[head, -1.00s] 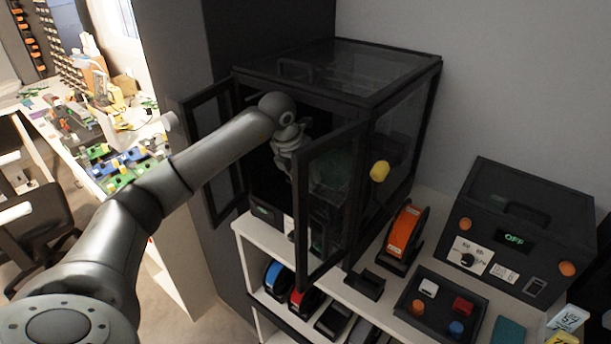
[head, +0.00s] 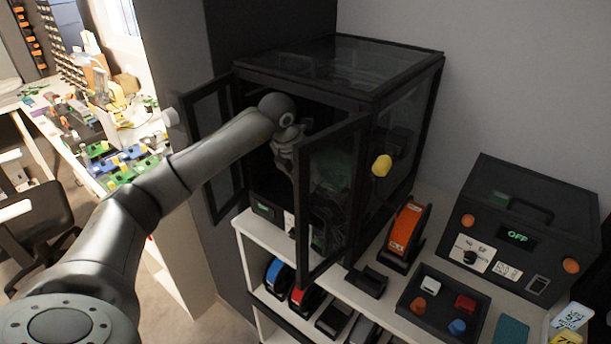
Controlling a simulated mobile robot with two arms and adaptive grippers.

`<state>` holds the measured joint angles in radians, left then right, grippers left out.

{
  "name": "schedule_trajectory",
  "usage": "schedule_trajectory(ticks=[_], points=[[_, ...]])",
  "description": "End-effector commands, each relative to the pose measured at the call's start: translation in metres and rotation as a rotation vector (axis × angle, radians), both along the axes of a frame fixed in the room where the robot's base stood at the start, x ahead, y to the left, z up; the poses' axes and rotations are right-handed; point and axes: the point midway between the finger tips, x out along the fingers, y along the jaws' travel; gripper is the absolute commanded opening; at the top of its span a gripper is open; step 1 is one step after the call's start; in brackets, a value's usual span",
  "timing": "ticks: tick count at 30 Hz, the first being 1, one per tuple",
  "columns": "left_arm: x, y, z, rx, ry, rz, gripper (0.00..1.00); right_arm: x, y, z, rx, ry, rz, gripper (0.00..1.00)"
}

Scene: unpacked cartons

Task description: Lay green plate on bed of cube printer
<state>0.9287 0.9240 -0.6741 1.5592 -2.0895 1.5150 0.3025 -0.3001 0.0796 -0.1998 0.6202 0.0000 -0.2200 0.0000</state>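The cube printer (head: 411,128) is a black-framed enclosure with clear panels, standing on a white shelf unit. Its two front doors are open. My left arm reaches in between them, and my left gripper (head: 287,160) is inside the front opening, partly behind the right-hand door (head: 331,238). Its fingertips are hidden, so I cannot tell whether it is open or shut. A dim green shape (head: 334,168) shows through the door glass beside the gripper; it may be the green plate, but its outline and any contact are unclear. The bed cannot be made out. My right gripper is out of view.
The left-hand door (head: 212,145) stands close to my forearm. An orange spool (head: 405,232), a tray with colored buttons (head: 443,303) and a black box marked OFF (head: 525,225) stand to the right. Several spools sit on the lower shelf. A cluttered workbench is at far left.

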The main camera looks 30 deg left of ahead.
Motion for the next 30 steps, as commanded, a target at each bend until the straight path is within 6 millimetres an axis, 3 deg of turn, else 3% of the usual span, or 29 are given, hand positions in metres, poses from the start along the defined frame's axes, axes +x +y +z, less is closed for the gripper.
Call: schedule_trajectory(ticks=[20, 21, 26, 30], points=[[0.000, 0.000, -0.021, 0.000, -0.001, 0.001, 0.00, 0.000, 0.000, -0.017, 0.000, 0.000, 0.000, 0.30], [0.000, 0.000, -0.020, -0.001, -0.002, 0.001, 0.32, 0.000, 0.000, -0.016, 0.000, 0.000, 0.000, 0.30], [0.000, 0.000, -0.020, 0.000, -0.001, 0.001, 0.53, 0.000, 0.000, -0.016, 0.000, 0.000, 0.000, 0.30], [0.000, 0.000, -0.020, 0.000, -0.001, 0.001, 0.55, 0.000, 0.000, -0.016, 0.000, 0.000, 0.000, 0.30]])
